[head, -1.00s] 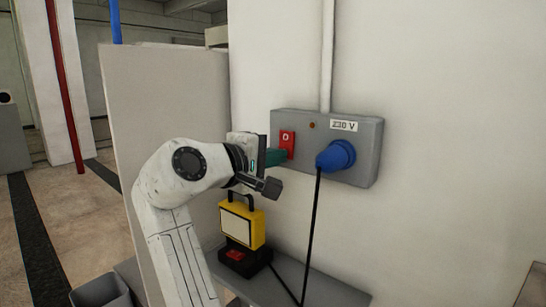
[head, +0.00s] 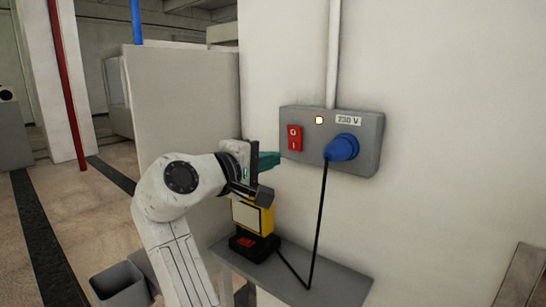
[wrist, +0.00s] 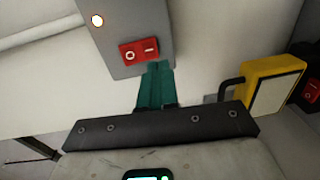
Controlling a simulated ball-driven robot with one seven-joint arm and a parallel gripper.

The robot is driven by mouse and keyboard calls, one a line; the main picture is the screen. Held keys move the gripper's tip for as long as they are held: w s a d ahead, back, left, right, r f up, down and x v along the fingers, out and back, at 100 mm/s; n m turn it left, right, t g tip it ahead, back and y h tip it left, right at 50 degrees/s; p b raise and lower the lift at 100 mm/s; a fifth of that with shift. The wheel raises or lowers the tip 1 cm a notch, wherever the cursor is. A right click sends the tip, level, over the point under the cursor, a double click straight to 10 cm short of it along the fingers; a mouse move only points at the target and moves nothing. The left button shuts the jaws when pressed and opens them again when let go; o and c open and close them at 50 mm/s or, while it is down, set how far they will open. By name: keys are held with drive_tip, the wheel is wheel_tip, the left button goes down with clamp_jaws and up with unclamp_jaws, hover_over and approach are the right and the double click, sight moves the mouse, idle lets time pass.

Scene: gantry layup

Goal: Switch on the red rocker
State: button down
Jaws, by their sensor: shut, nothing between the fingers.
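The red rocker (head: 294,138) sits on the left part of the grey 230 V box (head: 372,160) on the wall. Its O and I marks both show in the head view. The rocker also shows in the wrist view (wrist: 139,50), just beyond my fingertips. The small lamp (head: 319,120) on the box is lit; it glows in the wrist view (wrist: 97,20) too. My gripper (head: 277,160), with green fingers, is shut and empty. It is left of and a little below the rocker, apart from it in the head view.
A blue plug (head: 342,148) sits in the box, its black cable (head: 320,220) hanging to the shelf (head: 335,285). A yellow work lamp (head: 253,217) with a red switch on its base stands on the shelf below my gripper. A grey bin (head: 120,285) is lower left.

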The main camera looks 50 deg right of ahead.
drive_tip(key=a+f+b, duration=0.1)
drive_tip(key=a, duration=0.7)
drive_tip(key=shift+s+a+f, duration=0.15)
idle(0.3)
wheel_tip(320, 180, down, 29)
drive_tip(key=s+d+n+t+y, duration=0.25)
drive_tip(key=t+y, duration=0.25)
drive_tip(key=y, duration=0.3)
drive_tip(key=s+a+f+m+y, duration=0.3)
drive_tip(key=s+a+f+y, duration=0.65)
drive_tip(key=s+f, duration=0.5)
drive_tip(key=s+f+g, duration=0.4)
drive_tip(key=s+f, duration=0.2)
drive_tip(key=s, duration=0.4)
drive_tip(key=shift+d+f+g+h, duration=0.3)
drive_tip(key=shift+d+f+h, duration=0.05)
drive_tip(key=shift+f, duration=0.05)
